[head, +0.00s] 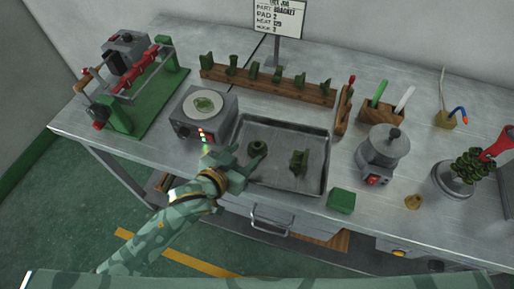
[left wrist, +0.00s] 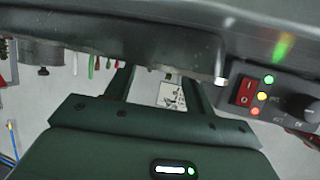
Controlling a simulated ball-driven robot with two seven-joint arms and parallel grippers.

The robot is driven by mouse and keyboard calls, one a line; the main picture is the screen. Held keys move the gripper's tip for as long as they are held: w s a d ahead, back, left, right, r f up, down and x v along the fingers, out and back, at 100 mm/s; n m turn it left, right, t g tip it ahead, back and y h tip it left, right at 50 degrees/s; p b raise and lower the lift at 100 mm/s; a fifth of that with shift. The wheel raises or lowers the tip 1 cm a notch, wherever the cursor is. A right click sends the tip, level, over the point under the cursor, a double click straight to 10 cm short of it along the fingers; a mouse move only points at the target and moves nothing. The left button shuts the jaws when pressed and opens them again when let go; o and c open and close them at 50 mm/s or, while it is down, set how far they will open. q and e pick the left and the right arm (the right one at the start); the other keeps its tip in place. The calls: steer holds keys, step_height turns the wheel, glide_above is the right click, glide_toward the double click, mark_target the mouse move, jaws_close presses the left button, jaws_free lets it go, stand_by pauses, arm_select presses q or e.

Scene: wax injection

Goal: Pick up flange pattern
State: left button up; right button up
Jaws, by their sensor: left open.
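A round green piece with a dark centre, which looks like the flange pattern (head: 257,149), lies in the left part of the grey metal tray (head: 284,187). An upright green bracket-like piece (head: 299,162) stands to its right in the tray. My left gripper (head: 240,174) is at the tray's front left corner, just in front of the round piece and apart from it as far as I can tell. In the left wrist view the two fingers of this gripper (left wrist: 160,82) are spread with nothing between them. The round piece cannot be made out there. My right gripper is out of view.
The control box (head: 205,115), with a round plate, stands left of the tray; its switch and lights show in the wrist view (left wrist: 262,95). A wooden rack (head: 270,86) of green patterns stands behind. A green block (head: 341,201) and grey pot (head: 382,152) are right.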

mark_target(255, 147)
arm_select(q)
steer(key=x, duration=0.2)
steer(key=b+x, duration=0.1)
steer(key=x, duration=0.1)
steer(key=shift+d, duration=0.35)
steer(key=shift+w+d+b, duration=0.1)
steer(key=shift+w+b, duration=0.15)
steer(key=shift+b, duration=0.05)
steer(key=shift+c, duration=1.2)
steer(key=c, duration=0.8)
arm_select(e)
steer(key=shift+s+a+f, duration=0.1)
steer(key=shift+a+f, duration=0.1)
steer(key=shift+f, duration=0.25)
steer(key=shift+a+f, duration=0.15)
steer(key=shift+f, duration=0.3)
arm_select(q)
steer(key=shift+r, duration=0.15)
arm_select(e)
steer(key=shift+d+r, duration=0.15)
